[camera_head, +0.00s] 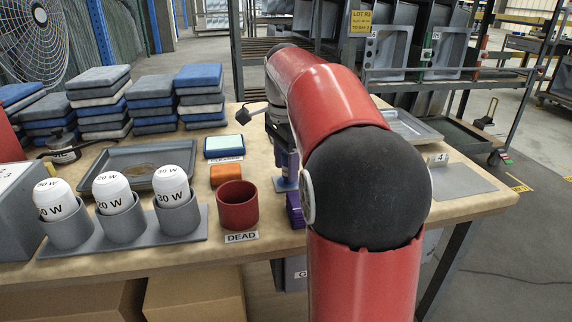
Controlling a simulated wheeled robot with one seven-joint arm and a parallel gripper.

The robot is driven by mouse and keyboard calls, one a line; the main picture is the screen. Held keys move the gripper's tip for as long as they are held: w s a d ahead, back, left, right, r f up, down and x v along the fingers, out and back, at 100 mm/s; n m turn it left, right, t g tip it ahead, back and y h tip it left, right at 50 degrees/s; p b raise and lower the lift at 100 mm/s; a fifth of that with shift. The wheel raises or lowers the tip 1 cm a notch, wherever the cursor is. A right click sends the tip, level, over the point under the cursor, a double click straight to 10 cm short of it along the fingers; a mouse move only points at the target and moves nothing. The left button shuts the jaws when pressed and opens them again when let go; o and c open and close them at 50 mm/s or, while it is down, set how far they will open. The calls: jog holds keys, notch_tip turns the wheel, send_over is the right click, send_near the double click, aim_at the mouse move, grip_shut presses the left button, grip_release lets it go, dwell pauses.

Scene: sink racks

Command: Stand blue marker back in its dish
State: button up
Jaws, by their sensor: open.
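My gripper (285,158) hangs below my wrist over the middle of the table, partly hidden by my red arm. It is open. A small flat blue-grey piece (280,185) lies on the table just under it; I cannot tell whether this is the dish. A purple-blue piece (294,211) shows near the front table edge, partly covered by my arm; I cannot tell whether it is the blue marker. No marker is clearly visible.
A red cup (237,207) stands behind a DEAD label. White bulbs (112,192) sit in a grey holder (190,234) at left. A grey tray (88,187), an orange block (225,175) and a blue-framed box (223,146) are nearby. A grey plate (461,180) lies at right.

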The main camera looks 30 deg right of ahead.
aim_at(286, 154)
notch_tip(286, 154, up, 12)
jog(key=p, duration=0.2)
jog(key=shift+f+p, duration=0.2)
jog(key=shift+p, duration=0.15)
